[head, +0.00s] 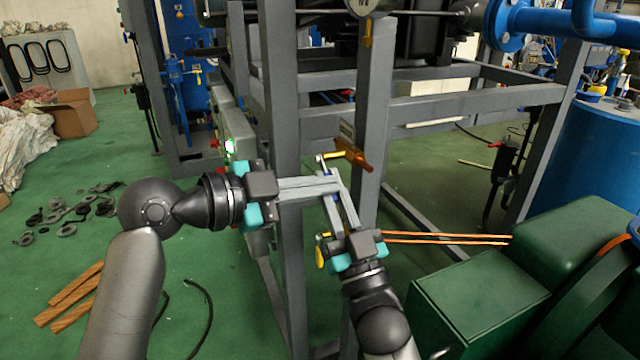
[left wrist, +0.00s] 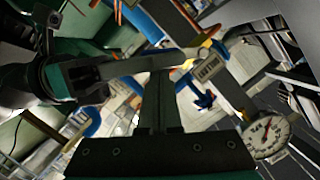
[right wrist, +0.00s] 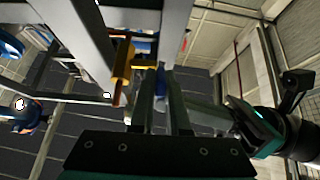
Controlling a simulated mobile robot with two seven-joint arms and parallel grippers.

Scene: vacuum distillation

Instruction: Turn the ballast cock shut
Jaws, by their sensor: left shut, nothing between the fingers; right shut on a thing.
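The ballast cock appears to be the brass-orange fitting (head: 353,154) with a yellow bar, by a grey frame post below a small label plate. It also shows as a yellow piece in the right wrist view (right wrist: 122,72). My right gripper (head: 331,180) reaches up to it from below and is shut on what looks like its handle. The fingers mostly hide the grip; a small blue piece shows between them in the right wrist view. My left gripper (head: 338,184) is shut and empty, its fingertips crossing close to the right fingers.
Grey frame posts (head: 371,110) stand right around both grippers. A dial gauge (left wrist: 266,136) shows in the left wrist view. A green machine (head: 480,300) stands at the lower right. Wood pieces (head: 70,297) and dark loose parts lie on the green floor at left.

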